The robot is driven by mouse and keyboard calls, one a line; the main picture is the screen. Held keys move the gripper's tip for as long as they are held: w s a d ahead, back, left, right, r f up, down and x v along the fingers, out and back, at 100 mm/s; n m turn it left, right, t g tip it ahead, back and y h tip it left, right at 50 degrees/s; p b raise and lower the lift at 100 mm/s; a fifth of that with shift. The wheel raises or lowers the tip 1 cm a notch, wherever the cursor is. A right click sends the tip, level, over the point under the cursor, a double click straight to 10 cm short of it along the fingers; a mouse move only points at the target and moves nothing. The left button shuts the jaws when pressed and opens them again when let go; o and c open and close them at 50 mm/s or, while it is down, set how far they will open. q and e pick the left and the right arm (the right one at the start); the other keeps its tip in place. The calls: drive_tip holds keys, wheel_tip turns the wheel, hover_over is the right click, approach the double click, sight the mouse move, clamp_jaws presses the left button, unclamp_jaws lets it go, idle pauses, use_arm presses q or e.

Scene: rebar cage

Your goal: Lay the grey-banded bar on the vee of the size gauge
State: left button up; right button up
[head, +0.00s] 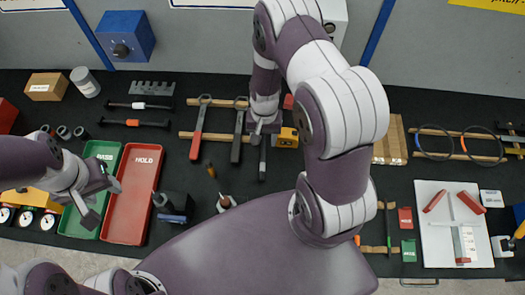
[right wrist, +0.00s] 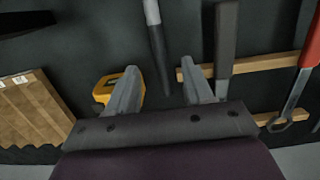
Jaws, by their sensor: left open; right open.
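The grey-banded bar (head: 138,105) lies on the dark bench at the left in the head view, just above a similar bar with an orange band. The size gauge seems to be the white board (head: 437,240) at the right, with two red slanted pieces (head: 468,202) spread like a vee; nothing dark lies between them. My left gripper (head: 104,198) is open and empty over the green and red trays, below the bars. My right gripper (head: 264,130) is open above the tool rack; in the right wrist view its fingers (right wrist: 160,80) hold nothing.
The green tray (head: 88,222) and red HOLD tray (head: 133,195) stand under my left gripper. A grey notched block (head: 152,88) sits behind the bars. A yellow tape measure (head: 287,138) and several wrenches lie near my right gripper. My right arm covers the bench's middle right.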

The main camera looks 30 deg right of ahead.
sight(263, 153)
drive_tip(key=shift+s+a+f+p, duration=0.1)
drive_tip(key=shift+s+f+p, duration=0.2)
drive_tip(key=shift+f+p, duration=0.25)
drive_tip(key=shift+s+a+f+p, duration=0.1)
drive_tip(key=shift+s+f+p, duration=0.2)
drive_tip(key=shift+f, duration=0.3)
drive_tip(key=f, duration=0.2)
drive_tip(key=shift+s+a+f, duration=0.1)
drive_tip(key=shift+a+f, duration=0.1)
drive_tip(key=shift+f, duration=0.35)
clamp_jaws()
